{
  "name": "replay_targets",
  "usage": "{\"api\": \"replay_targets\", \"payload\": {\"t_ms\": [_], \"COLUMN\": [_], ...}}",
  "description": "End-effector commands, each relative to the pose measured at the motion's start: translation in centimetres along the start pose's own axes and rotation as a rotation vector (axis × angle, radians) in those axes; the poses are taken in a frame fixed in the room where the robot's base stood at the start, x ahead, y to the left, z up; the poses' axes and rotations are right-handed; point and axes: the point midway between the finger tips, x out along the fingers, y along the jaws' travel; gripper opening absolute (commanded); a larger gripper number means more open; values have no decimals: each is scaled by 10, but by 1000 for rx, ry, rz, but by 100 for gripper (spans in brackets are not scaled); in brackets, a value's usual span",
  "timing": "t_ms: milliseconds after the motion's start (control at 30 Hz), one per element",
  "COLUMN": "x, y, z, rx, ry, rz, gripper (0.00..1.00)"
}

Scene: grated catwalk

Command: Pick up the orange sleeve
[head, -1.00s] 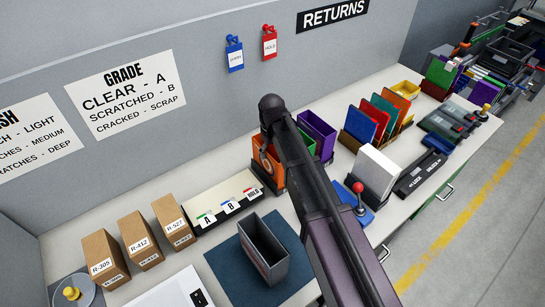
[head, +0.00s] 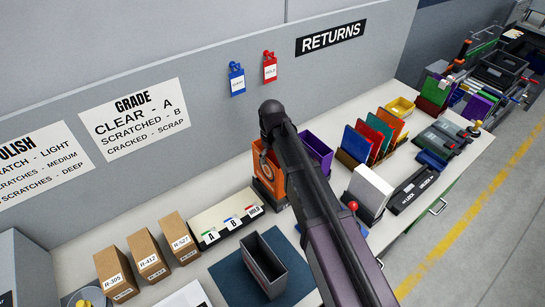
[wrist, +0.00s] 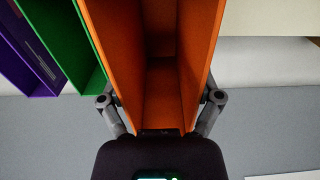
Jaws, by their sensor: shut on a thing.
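The orange sleeve (head: 268,180) is a tall open-topped box in the head view, just left of my forearm. My gripper (head: 264,160) is shut on it. In the wrist view the sleeve (wrist: 203,45) fills the middle, its open inside facing the camera and empty. The fingers of my gripper (wrist: 160,98) press on its left and right walls. The dark holder (head: 270,196) shows at the sleeve's foot; I cannot tell whether the sleeve is fully clear of it.
A green sleeve (wrist: 56,35) and a purple sleeve (head: 318,150) stand close beside it. A card tray (head: 230,221) is to the left, a grey bin (head: 265,264) in front. Upright coloured panels (head: 372,136) stand to the right. The grey wall (head: 200,60) rises behind.

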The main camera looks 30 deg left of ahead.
Motion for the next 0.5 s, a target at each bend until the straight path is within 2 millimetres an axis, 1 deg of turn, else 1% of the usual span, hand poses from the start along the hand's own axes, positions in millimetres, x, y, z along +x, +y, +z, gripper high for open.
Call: {"api": "replay_targets", "payload": {"t_ms": [33,200,500], "x": [-9,-20,-27], "y": [0,0,0], "z": [0,0,0], "rx": [0,0,0], "ry": [0,0,0], "rz": [0,0,0], "gripper": [46,46,46]}}
